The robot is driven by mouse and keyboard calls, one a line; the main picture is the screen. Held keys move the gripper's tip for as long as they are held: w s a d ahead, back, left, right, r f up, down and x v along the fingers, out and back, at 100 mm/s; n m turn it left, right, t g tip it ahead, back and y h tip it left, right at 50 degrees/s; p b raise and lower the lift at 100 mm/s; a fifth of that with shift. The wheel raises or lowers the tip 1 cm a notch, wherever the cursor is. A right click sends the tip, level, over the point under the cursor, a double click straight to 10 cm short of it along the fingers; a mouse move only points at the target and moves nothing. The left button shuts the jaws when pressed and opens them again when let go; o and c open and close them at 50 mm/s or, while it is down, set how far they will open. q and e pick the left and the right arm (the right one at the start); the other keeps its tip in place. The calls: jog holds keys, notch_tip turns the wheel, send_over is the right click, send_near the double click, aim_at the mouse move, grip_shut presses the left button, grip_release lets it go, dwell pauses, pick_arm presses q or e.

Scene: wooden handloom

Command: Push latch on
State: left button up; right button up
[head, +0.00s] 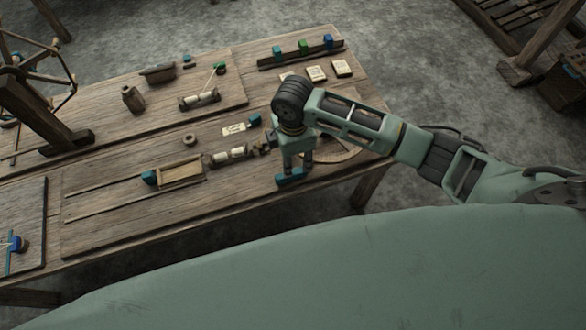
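My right arm comes in from the right, and my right gripper (291,172) points down at the right part of the wooden table. Its lower end is close to the tabletop, with teal pieces at the bottom. I cannot tell whether its fingers are open or shut, or whether it touches anything. A shuttle-like piece with pale spools (228,155) lies just left of it. No part is clearly recognisable as the latch. Small teal blocks show beside a wooden tray (181,173) and near a paper label (234,129). My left gripper is not in view.
The wooden table (120,228) has a raised board at the back with another spool holder (199,98). A rack with coloured blocks (303,49) stands at the far edge, near pale cards (316,73). A wooden wheel frame (35,100) stands at left. The table's front middle is clear.

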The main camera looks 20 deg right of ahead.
aim_at(293, 172)
notch_tip(293, 172, down, 7)
jog(key=shift+r+b, duration=0.15)
jog(key=shift+b, duration=0.15)
grip_shut()
dwell(0.3)
